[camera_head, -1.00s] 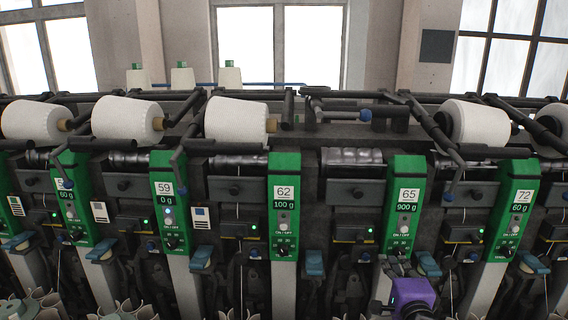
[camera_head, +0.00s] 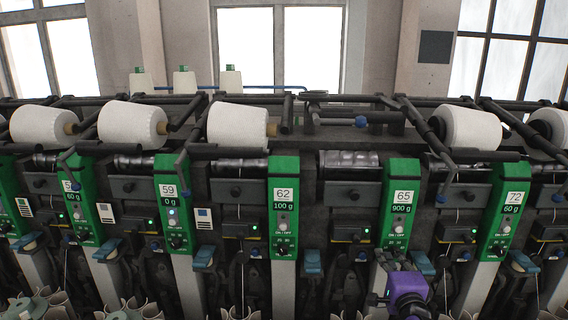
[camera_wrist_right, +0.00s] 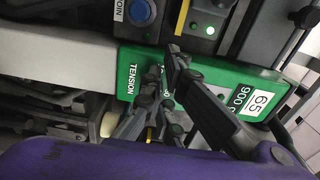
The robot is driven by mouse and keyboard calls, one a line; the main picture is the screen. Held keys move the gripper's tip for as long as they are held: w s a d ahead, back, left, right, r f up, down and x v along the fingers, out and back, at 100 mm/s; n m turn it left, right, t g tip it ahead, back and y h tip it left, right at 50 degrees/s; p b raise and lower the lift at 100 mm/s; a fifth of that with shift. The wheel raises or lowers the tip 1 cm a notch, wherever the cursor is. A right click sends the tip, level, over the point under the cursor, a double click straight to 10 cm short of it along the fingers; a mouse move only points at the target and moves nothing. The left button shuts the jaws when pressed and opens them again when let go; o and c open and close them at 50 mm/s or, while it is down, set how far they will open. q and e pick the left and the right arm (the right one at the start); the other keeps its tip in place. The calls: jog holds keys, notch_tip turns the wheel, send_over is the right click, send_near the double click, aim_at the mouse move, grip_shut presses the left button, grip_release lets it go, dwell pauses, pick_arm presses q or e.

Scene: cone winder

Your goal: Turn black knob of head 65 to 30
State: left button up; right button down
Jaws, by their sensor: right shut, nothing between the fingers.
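Head 65 (camera_head: 400,212) is a green panel with a "65" label, a "900 g" display, a pale ON/OFF button (camera_head: 396,226) and a small number scale. Its black knob is hidden behind my right gripper's fingers in both views. My right gripper (camera_head: 389,262), with its purple body, reaches up to the panel's lower end. In the right wrist view its dark fingers (camera_wrist_right: 164,64) are shut and empty, over the panel beside the word "TENSION". I cannot tell whether they touch the knob. My left gripper is not in view.
Similar green panels for head 62 (camera_head: 284,205) and head 72 (camera_head: 505,210) stand on either side. White yarn cones (camera_head: 238,123) sit along the top. In the right wrist view a blue button (camera_wrist_right: 140,12) and a lit green light (camera_wrist_right: 195,75) lie close to the fingers.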

jog(key=shift+d+r, duration=0.15)
jog(key=shift+r, duration=0.2)
jog(key=shift+a+r, duration=0.1)
jog(key=shift+a, duration=0.25)
jog(key=s, duration=0.6)
jog(key=shift+a, duration=0.3)
dwell(0.3)
